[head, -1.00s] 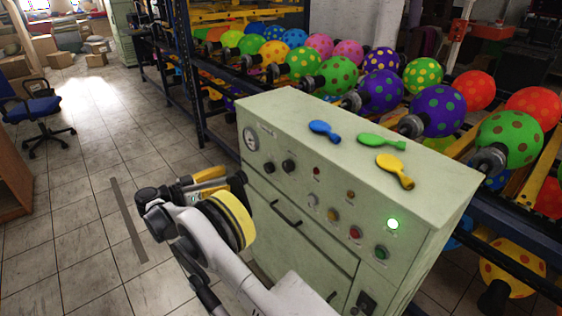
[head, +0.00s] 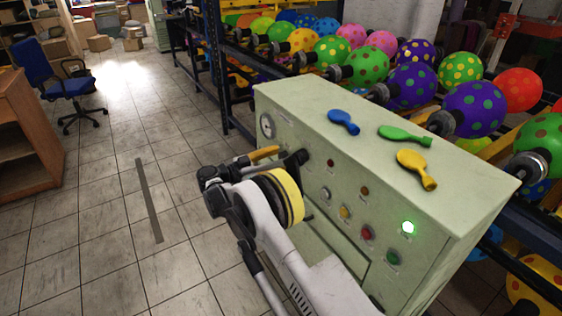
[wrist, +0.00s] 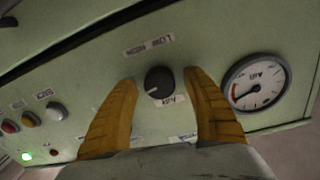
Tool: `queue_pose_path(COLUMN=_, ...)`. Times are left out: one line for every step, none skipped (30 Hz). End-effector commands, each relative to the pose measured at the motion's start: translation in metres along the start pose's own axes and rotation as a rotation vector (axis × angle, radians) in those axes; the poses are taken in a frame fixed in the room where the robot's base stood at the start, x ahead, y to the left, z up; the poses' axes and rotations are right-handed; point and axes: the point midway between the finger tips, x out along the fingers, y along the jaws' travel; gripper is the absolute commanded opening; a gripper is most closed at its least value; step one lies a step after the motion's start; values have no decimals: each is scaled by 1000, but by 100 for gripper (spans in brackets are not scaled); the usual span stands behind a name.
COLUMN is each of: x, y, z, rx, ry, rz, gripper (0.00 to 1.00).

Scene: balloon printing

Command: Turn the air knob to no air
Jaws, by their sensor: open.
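The air knob (wrist: 159,80) is round and black, on the green control panel between a "LOW HIGH" label and an "AIR" label in the wrist view. Its white mark points to the lower left there. My gripper (wrist: 162,77) is open, with one yellow finger on each side of the knob. A gap shows on both sides; whether the fingertips reach past the knob's face is unclear.
The green cabinet (head: 300,105) carries blue (head: 343,122), green (head: 405,135) and yellow (head: 416,169) flat balloons on top. Buttons and a lit green lamp (head: 408,228) are on its front. A rack of dotted balloons stands behind. Floor at left is open.

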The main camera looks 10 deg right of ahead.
Motion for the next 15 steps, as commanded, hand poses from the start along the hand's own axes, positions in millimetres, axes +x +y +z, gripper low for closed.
queue_pose_path(x=1, y=0, z=0, rx=0, ry=0, rz=0, gripper=59)
queue_pose_path(x=2, y=0, z=0, rx=0, ry=0, rz=0, gripper=59)
queue_pose_path(x=2, y=0, z=0, rx=0, ry=0, rz=0, gripper=59)
queue_pose_path(x=2, y=0, z=0, rx=0, ry=0, rz=0, gripper=59)
queue_pose_path(x=2, y=0, z=0, rx=0, ry=0, rz=0, gripper=59)
queue_pose_path(x=2, y=0, z=0, rx=0, ry=0, rz=0, gripper=59)
queue_pose_path(x=1, y=0, z=0, rx=0, ry=0, rz=0, gripper=59)
queue_pose_path(x=1, y=0, z=0, rx=0, ry=0, rz=0, gripper=59)
queue_pose_path(x=1, y=0, z=0, rx=0, ry=0, rz=0, gripper=48)
queue_pose_path(x=1, y=0, z=0, rx=0, ry=0, rz=0, gripper=39)
queue_pose_path(x=1, y=0, z=0, rx=0, ry=0, rz=0, gripper=30)
queue_pose_path(x=1, y=0, z=0, rx=0, ry=0, rz=0, gripper=17)
queue_pose_path(x=1, y=0, z=0, rx=0, ry=0, rz=0, gripper=8)
queue_pose_path(x=1, y=0, z=0, rx=0, ry=0, rz=0, gripper=4)
queue_pose_path(x=1, y=0, z=0, rx=0, ry=0, rz=0, gripper=4)
